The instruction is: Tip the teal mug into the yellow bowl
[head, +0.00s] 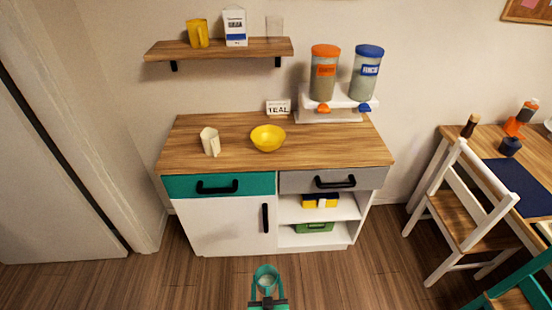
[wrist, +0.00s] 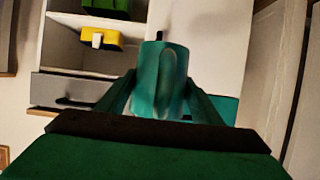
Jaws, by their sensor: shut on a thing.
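The yellow bowl (head: 268,138) stands upright on the wooden top of the cabinet, near its middle. The teal mug (head: 266,274) is held in front of the cabinet, low in the head view, well apart from the bowl. In the wrist view the mug (wrist: 159,78) fills the space between the fingers. My gripper (head: 267,292) is shut on the mug; its fingers also show on both sides of it in the wrist view (wrist: 158,100). I cannot tell what the mug contains.
A cream jug (head: 210,142) stands left of the bowl. A "TEAL" card (head: 278,108) and two dispensers (head: 342,75) on a white stand are behind. A wall shelf (head: 218,48) hangs above. A white chair (head: 465,210) stands right. The counter's front right is clear.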

